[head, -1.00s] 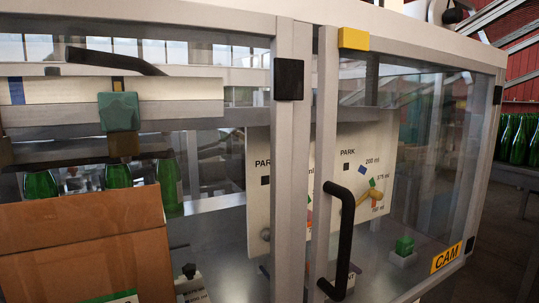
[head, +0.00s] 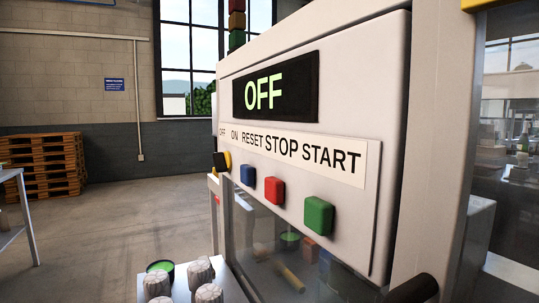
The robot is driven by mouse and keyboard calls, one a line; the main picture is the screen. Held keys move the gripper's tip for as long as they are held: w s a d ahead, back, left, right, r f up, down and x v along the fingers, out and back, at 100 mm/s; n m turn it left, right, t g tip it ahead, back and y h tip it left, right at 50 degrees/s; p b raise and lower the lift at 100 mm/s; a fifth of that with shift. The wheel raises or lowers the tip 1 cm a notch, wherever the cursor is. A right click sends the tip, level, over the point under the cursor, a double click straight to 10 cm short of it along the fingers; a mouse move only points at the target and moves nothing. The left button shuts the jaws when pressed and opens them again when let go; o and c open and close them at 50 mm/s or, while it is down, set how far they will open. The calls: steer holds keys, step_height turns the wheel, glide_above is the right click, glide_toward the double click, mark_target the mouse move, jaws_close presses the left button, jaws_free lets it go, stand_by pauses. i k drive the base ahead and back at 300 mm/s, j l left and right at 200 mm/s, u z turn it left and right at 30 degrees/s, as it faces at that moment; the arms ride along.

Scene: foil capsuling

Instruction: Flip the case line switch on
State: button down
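The case line switch (head: 219,161), a small black knob with a yellow part behind it, sits at the left end of the control panel (head: 390,100) in the head view. It is under the small OFF and ON labels. Its exact turn is hard to tell from this steep angle. The display (head: 277,86) above reads OFF in green letters. To the right of the switch are a blue RESET button (head: 248,174), a red STOP button (head: 274,190) and a green START button (head: 318,215). My gripper is not in view.
A dark rounded bar end (head: 413,289) juts out below the panel at the lower right. Several grey lumpy pieces (head: 202,272) and a black pot with green inside (head: 161,267) stand at the bottom. Pallets (head: 42,165) are stacked far left. Open floor lies between.

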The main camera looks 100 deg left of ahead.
mark_target(223, 163)
steer(key=u, duration=2.35)
steer(key=j+u, duration=0.1)
steer(key=u, duration=0.3)
steer(key=i+j+u, duration=0.1)
steer(key=u, duration=0.75)
steer(key=i+j, duration=0.05)
